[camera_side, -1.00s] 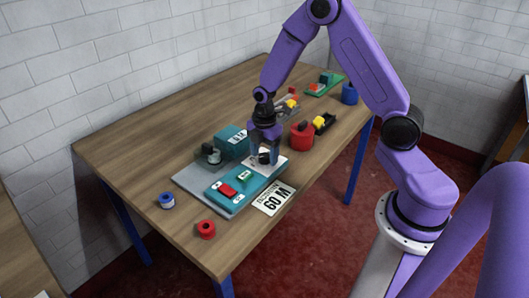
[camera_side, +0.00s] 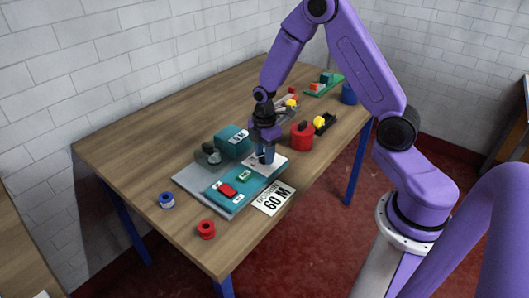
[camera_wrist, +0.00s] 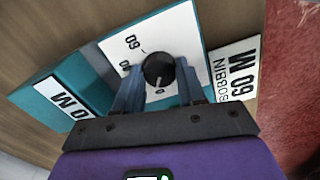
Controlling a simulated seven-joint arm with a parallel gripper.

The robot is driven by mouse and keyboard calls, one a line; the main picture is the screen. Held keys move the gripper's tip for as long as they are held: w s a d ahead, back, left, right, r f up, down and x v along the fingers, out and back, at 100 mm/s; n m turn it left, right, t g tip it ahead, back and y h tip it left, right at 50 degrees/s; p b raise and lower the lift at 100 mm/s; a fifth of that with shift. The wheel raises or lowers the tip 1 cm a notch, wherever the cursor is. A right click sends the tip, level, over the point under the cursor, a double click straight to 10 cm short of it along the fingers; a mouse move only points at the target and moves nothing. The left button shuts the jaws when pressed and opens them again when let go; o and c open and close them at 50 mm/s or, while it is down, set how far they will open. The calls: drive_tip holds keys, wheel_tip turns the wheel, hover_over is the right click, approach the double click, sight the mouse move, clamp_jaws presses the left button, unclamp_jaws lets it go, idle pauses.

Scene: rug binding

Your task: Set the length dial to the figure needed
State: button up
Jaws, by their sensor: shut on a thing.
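The length dial is a black round knob (camera_wrist: 158,67) on a white scale plate (camera_wrist: 118,48), with figures including 60 and 0 in the wrist view. The plate (camera_side: 276,169) is at the right end of the teal machine (camera_side: 215,199) in the side view. My gripper (camera_wrist: 158,75) points down with its two blue fingers closed on opposite sides of the knob; it also shows over the plate in the side view (camera_side: 266,158). I cannot tell which figure the knob points to.
The machine carries a red button (camera_side: 227,190), a green button (camera_side: 245,176) and a teal box (camera_side: 234,141) with an M label. A blue spool (camera_side: 167,201) and a red spool (camera_side: 206,230) stand in front. A red cylinder (camera_side: 301,137) stands right of my gripper. The table's left is clear.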

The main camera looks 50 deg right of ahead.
drive_tip(key=m, duration=1.2)
drive_tip(key=shift+m, duration=0.4)
drive_tip(key=m, duration=1.1)
drive_tip(key=shift+m, duration=0.5)
drive_tip(key=o, duration=1.1)
drive_tip(key=shift+c, duration=0.2)
drive_tip(key=shift+r, duration=0.1)
